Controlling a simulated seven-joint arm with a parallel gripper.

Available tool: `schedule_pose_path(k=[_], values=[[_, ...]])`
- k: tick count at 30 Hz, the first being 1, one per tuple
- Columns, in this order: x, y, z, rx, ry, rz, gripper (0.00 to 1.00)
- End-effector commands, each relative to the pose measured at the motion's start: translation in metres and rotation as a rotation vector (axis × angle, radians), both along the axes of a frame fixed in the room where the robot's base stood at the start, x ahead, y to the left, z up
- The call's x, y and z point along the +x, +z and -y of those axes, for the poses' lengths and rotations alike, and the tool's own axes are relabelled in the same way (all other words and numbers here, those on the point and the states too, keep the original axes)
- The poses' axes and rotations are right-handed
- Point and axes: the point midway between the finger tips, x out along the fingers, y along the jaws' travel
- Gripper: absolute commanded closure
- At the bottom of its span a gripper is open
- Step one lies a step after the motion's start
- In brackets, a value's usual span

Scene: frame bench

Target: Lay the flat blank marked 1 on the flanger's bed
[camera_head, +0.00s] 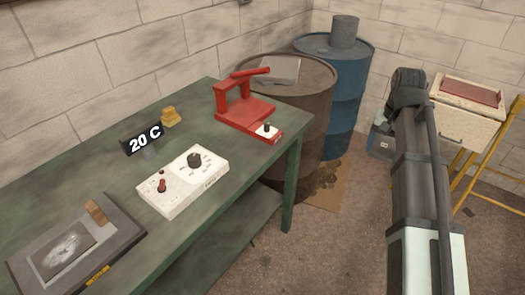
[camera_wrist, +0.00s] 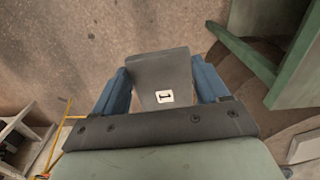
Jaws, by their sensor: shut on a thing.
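The flat blank marked 1 (camera_wrist: 158,70) is a dark grey plate with a white label reading 1. In the wrist view my gripper (camera_wrist: 160,82) is shut on it, with blue fingers at its left and right edges. In the head view the blank (camera_head: 383,146) shows partly beside my arm, above the floor and right of the bench. A red machine with a raised handle, seemingly the flanger (camera_head: 245,110), stands on the bench's far right end, left of and apart from my gripper. Its bed looks empty.
The green bench (camera_head: 100,170) also carries a white control box (camera_head: 184,181), a 20 C display (camera_head: 142,139), a brass-coloured block (camera_head: 170,117) and a grey plate device (camera_head: 75,250). Brown (camera_head: 310,105) and blue (camera_head: 350,80) drums stand behind. A pale tray stand (camera_head: 455,118) is at right.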

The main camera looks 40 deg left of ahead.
Motion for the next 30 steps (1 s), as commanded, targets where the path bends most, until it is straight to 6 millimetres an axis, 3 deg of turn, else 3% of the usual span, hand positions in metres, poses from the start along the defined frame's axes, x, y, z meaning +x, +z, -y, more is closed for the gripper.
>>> schedule_pose_path(k=[3, 17, 30], values=[[-0.013, 0.001, -0.038, -0.001, 0.060, -0.001, 0.81], [-0.076, 0.005, -0.166, -0.002, 0.274, -0.003, 0.81], [-0.159, 0.008, -0.281, -0.004, 0.483, -0.005, 0.81]])
